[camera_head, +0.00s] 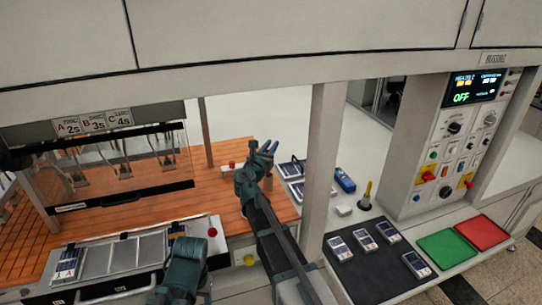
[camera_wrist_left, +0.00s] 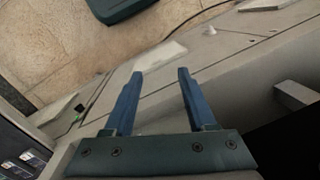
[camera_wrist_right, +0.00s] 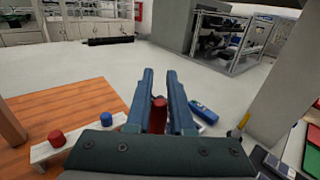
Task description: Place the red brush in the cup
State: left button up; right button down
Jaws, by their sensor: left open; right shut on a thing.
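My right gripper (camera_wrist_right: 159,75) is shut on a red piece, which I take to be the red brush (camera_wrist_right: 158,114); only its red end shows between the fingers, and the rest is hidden. In the head view the right gripper (camera_head: 266,149) is raised over the right edge of the orange wooden table, beside a grey post. My left gripper (camera_wrist_left: 155,73) is open and empty in the left wrist view, with pale bench surfaces and a tan floor behind it. I cannot make out a cup for certain in any view.
A pale rack (camera_wrist_right: 78,145) holds a red-topped and a blue-topped piece. A blue item (camera_head: 345,180) and a yellow-topped dark item (camera_head: 366,195) stand right of the grey post (camera_head: 322,150). A control cabinet (camera_head: 452,145) and green tray (camera_head: 446,249) are farther right.

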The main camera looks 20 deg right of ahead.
pick_arm(q)
jog(key=shift+f+b, duration=0.45)
jog(key=shift+f, duration=0.5)
pick_arm(e)
jog(key=shift+f, duration=0.95)
jog(key=shift+f, duration=0.15)
jog(key=c, duration=1.2)
grip_release()
jog(key=shift+c, duration=0.2)
jog(key=o, duration=0.5)
jog(key=shift+c, duration=0.2)
pick_arm(q)
jog(key=shift+f, duration=0.15)
